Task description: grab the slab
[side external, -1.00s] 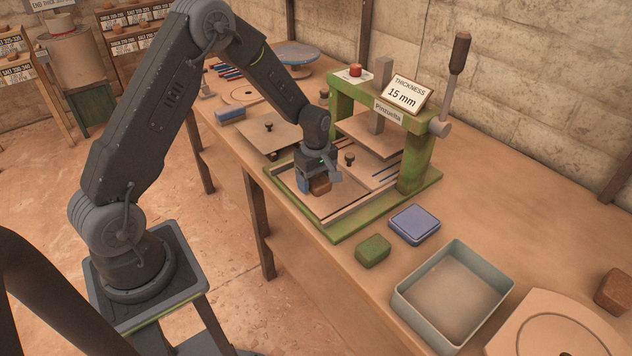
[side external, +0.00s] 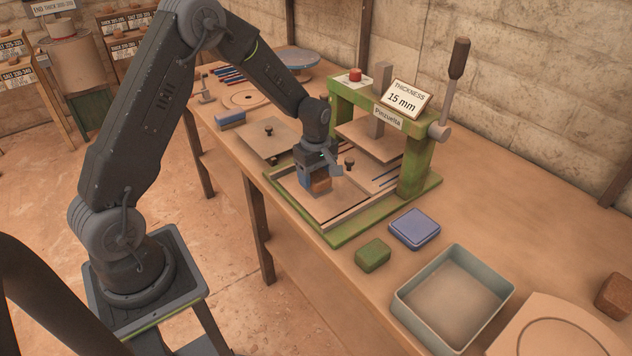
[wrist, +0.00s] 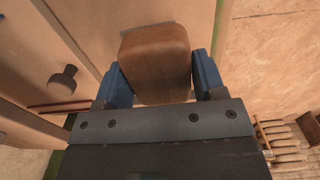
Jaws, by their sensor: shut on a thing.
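The slab (side external: 321,186) is a small brown block with rounded edges. My gripper (side external: 316,183) is shut on it, over the front part of the green-framed press (side external: 340,235). In the wrist view the slab (wrist: 156,62) sits between the two blue fingers of my gripper (wrist: 160,80), one on each side. I cannot tell how large the gap is between the slab and the press tray below.
A green block (side external: 373,254), a blue-purple slab-shaped block (side external: 414,229) and an open grey-green bin (side external: 410,305) stand right of the press. The press column (side external: 417,165) and its lever (side external: 456,75) rise behind. A knobbed board (side external: 262,145) lies to the left.

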